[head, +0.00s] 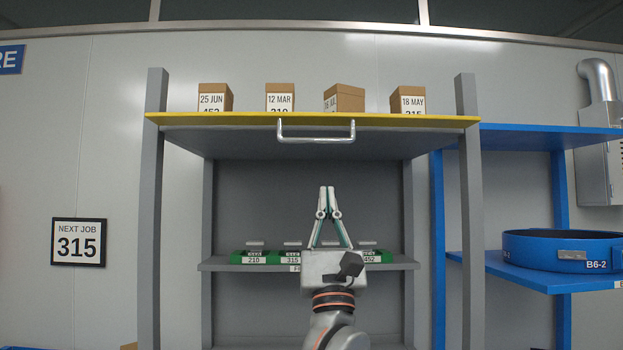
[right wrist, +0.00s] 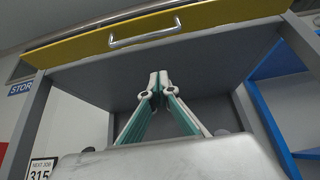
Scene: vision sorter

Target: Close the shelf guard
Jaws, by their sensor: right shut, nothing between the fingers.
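The shelf guard (head: 220,118) shows as a yellow-edged grey panel across the top of the grey shelf unit, seen from below. A silver bar handle (head: 316,138) hangs from its front edge. In the right wrist view the yellow edge (right wrist: 80,50) and the handle (right wrist: 145,38) are above my gripper. My right gripper (head: 327,190) is shut and empty, pointing up, below the handle and apart from it. It also shows in the right wrist view (right wrist: 158,78). My left gripper is in neither view.
Several cardboard boxes with date labels, one of them a 12 MAR box (head: 280,97), show above the yellow edge. Green bins (head: 250,257) sit on the lower shelf behind my gripper. A blue rack (head: 510,270) with a blue round container (head: 530,250) stands at right.

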